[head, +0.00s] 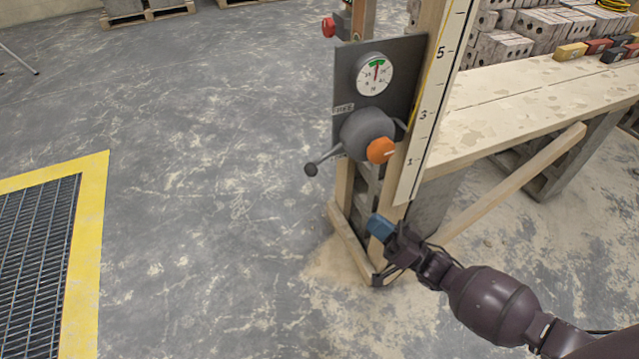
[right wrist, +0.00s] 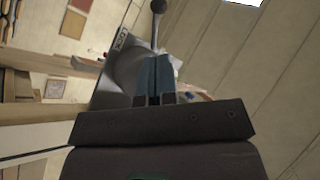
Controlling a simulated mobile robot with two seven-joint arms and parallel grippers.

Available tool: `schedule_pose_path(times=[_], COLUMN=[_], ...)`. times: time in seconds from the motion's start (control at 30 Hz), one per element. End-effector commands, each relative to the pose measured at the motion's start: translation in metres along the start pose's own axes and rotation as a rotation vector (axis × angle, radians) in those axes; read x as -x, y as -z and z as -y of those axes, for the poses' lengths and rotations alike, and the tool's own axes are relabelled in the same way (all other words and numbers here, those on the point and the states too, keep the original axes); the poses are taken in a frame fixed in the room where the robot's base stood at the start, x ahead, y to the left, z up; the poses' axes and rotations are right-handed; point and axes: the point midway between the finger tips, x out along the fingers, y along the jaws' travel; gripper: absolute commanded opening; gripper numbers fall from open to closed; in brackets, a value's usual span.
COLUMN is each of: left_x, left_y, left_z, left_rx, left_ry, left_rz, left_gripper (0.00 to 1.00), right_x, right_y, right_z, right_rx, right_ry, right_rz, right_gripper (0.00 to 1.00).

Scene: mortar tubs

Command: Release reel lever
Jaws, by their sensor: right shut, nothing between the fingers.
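A dark grey panel (head: 400,80) on a wooden post carries a round white dial (head: 375,74) and, below it, a grey reel hub (head: 366,130). A lever with a dark ball knob (head: 311,169) sticks out down and left from the hub. An orange knob (head: 380,150) sits on the hub's front. My right gripper (head: 380,227), with blue fingertips, is below the hub and lever, apart from both. In the right wrist view its fingers (right wrist: 154,78) are shut and empty. The lever knob (right wrist: 158,6) and a LOCK label (right wrist: 119,41) show beyond them. My left gripper is not in view.
A white measuring scale (head: 436,100) stands right of the panel. A plank bench (head: 530,100) and a slanted wooden brace (head: 520,182) are at right. A red knob (head: 328,27) sits behind the panel. Floor to the left is clear up to a yellow-edged grate (head: 88,220).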

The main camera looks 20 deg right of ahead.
Motion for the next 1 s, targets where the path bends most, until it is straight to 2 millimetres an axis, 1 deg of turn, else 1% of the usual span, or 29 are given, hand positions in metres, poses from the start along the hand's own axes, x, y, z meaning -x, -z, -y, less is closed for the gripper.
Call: schedule_pose_path(times=[0.03,0.1,0.27,0.47,0.57,0.67,0.77,1.0], left_x=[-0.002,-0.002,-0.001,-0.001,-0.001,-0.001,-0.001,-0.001], left_y=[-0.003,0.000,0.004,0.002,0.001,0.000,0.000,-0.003], left_z=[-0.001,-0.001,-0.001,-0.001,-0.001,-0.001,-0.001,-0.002], left_rx=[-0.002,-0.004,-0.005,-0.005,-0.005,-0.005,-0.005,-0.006], left_ry=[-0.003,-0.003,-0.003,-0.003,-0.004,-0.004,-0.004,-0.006], left_rz=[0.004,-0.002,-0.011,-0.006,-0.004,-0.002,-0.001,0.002], left_gripper=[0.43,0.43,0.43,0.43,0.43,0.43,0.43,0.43], right_x=[0.001,-0.001,-0.004,-0.004,-0.007,-0.017,-0.031,-0.073], right_y=[-0.003,-0.001,0.002,0.002,0.002,0.002,0.002,0.002], right_z=[-0.005,-0.006,-0.006,-0.005,-0.005,-0.005,-0.004,-0.003], right_rx=[-0.013,-0.022,-0.025,-0.024,-0.024,-0.023,-0.023,-0.023], right_ry=[0.014,0.031,0.042,0.040,0.041,0.042,0.043,0.041], right_rz=[0.000,-0.006,-0.012,-0.012,-0.012,-0.013,-0.014,-0.012], right_gripper=[0.00,0.00,0.00,0.00,0.00,0.00,0.00,0.00])
